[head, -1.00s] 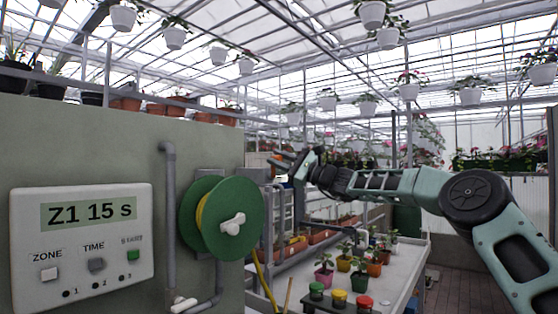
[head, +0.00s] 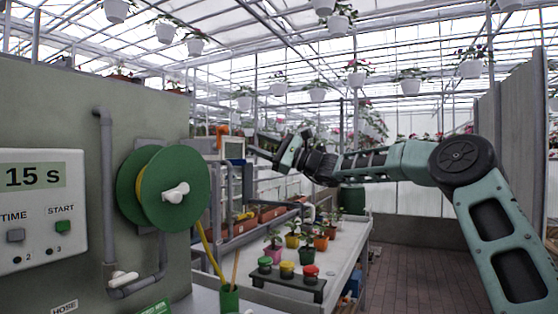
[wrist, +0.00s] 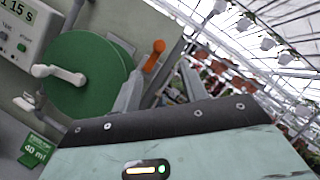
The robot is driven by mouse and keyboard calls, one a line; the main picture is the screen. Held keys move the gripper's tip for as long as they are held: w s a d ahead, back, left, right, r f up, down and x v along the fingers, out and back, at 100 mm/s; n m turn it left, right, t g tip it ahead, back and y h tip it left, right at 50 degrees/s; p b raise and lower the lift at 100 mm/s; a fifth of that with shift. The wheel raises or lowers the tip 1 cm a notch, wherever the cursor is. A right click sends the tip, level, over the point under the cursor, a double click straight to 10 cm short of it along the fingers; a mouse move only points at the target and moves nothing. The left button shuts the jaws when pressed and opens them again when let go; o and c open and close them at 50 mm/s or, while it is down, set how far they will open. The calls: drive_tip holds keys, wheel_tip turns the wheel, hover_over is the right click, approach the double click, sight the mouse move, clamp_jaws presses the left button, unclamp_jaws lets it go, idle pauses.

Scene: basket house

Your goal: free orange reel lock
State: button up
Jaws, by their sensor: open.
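The orange reel lock (head: 222,130) is a small orange lever beside the upper right of the green hose reel (head: 150,195). In the wrist view the lock (wrist: 154,56) stands tilted just beyond my fingertips, nearer the left finger. The reel (wrist: 85,88) with its white crank (wrist: 58,74) lies to its left. My gripper (head: 254,146) is open and empty, to the right of the lock in the head view. In the wrist view my gripper (wrist: 162,70) has its two fingers apart and no contact with the lock shows.
A control panel (head: 40,205) reading "15 s" and a grey pipe (head: 107,190) are on the wall at left. A bench (head: 343,250) carries potted plants and a rack (head: 290,287) with red, yellow and green caps. The brick floor (head: 415,270) at right is clear.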

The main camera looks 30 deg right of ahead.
drive_tip(key=b+v, duration=0.1)
drive_tip(key=v, duration=0.4)
drive_tip(key=shift+s+d+f, duration=0.15)
drive_tip(key=shift+d, duration=0.1)
drive_tip(key=s+a+f+n+g+h+p, duration=0.1)
drive_tip(key=s+a+f+n+g, duration=0.15)
drive_tip(key=a+f, duration=0.45)
drive_tip(key=s+a+f+n+g+h, duration=0.15)
drive_tip(key=s+a+g, duration=0.25)
drive_tip(key=a, duration=0.6)
drive_tip(key=s+a+f+n+g+p, duration=0.1)
drive_tip(key=s+a+f+n+g, duration=0.3)
drive_tip(key=a, duration=0.5)
drive_tip(key=s+a+f+n+g+h, duration=0.45)
drive_tip(key=s+a+f, duration=0.25)
drive_tip(key=s+f, duration=0.5)
drive_tip(key=s+d+f+n+h+p, duration=0.1)
drive_tip(key=s+d+f+n+h, duration=0.1)
drive_tip(key=s, duration=0.6)
drive_tip(key=s+d+f+n+t+h+p, duration=0.1)
drive_tip(key=s+d+f+n+h, duration=0.2)
drive_tip(key=s, duration=0.5)
drive_tip(key=s+d+f+n+h+p, duration=0.1)
drive_tip(key=s+d+f+n+h, duration=0.2)
drive_tip(key=s+n, duration=0.3)
drive_tip(key=shift+s+d+h, duration=0.9)
drive_tip(key=shift+s, duration=0.3)
